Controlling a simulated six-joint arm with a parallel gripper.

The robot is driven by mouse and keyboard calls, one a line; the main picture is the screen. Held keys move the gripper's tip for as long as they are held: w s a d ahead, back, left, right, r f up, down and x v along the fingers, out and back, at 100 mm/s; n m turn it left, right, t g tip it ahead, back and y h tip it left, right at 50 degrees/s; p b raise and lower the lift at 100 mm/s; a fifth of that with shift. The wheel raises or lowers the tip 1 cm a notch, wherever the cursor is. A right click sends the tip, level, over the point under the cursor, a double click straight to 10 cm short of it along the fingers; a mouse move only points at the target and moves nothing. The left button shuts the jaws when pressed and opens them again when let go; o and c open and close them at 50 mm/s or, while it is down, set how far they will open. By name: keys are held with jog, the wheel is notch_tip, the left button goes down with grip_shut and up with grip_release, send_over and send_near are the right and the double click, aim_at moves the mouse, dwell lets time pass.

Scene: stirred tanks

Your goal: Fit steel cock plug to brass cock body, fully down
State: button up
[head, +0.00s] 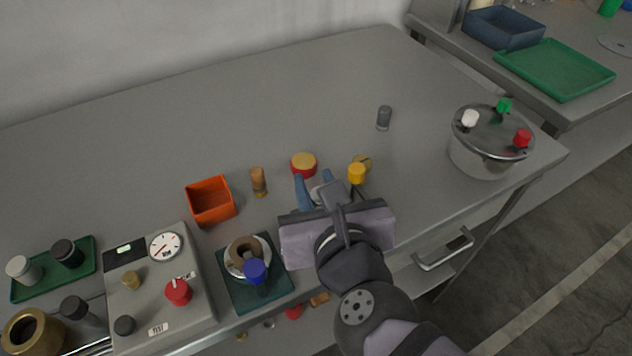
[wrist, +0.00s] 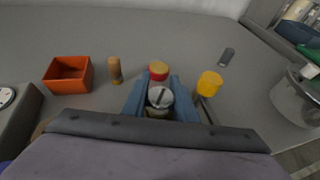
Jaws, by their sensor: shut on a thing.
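My gripper (wrist: 159,87) has two blue fingers closed around a round grey steel piece with a slotted top, which looks like the steel cock plug (wrist: 160,97). In the head view my gripper (head: 314,182) is low over the bench near its front edge, and the wrist hides most of the plug. A duller, brownish part shows just under the plug in the wrist view; I cannot tell whether it is the brass cock body or how deep the plug sits. A small brass piece (head: 365,161) lies partly behind a yellow knob (head: 356,174), right of the fingers.
A red-and-yellow round piece (head: 303,165) stands just beyond the fingers. A brown cylinder (head: 259,182) and an orange bin (head: 211,201) are to the left. The bench's back is clear.

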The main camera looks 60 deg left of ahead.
jog(key=shift+f+b, duration=0.55)
jog(key=shift+f, duration=0.05)
dwell(0.5)
jog(key=o, duration=1.7)
jog(key=shift+w+r, duration=0.1)
jog(key=shift+r, duration=0.05)
jog(key=shift+c, duration=0.6)
jog(key=shift+r, duration=0.15)
